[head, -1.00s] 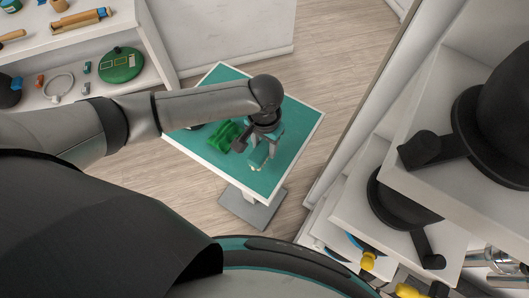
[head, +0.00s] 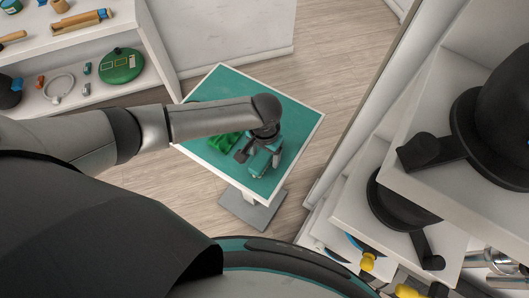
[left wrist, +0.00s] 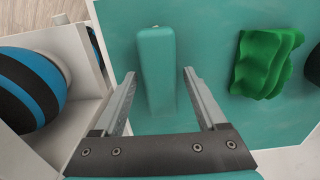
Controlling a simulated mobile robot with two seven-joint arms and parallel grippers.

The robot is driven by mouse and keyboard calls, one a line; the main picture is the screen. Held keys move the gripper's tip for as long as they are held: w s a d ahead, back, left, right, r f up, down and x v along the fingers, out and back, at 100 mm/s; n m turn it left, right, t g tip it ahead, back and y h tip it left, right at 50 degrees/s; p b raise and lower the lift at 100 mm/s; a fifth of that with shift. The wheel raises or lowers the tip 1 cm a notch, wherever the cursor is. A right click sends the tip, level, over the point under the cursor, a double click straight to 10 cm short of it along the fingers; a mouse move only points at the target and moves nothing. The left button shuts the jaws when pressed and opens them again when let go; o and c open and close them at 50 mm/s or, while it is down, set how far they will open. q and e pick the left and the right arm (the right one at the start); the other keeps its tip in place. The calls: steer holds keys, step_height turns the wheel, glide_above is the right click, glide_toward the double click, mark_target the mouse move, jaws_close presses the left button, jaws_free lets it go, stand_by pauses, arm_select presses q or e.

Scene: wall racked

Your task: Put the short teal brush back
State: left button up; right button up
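A teal block-like piece (left wrist: 157,70) with a small light tip at its far end lies on the teal table top (left wrist: 210,25). It looks like the short teal brush, but no bristles show. In the left wrist view it lies between the two fingers of my left gripper (left wrist: 158,85), with gaps on both sides. The gripper is open and points down over the table. In the head view my left gripper (head: 261,160) hangs over the middle of the table and partly hides the teal piece. My right gripper is not in view.
A green wavy object (left wrist: 265,62) lies to the right of the teal piece, with a dark thing at the picture's edge. A blue-and-black striped round object (left wrist: 28,88) sits in a white compartment at left. White shelves with black objects (head: 395,205) stand at right.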

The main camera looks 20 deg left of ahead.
mark_target(266, 155)
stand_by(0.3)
arm_select(q)
steer(key=shift+f+b, duration=0.15)
steer(key=shift+b, duration=0.5)
step_height(266, 155, up, 15)
steer(key=p, duration=0.1)
steer(key=shift+d, duration=0.15)
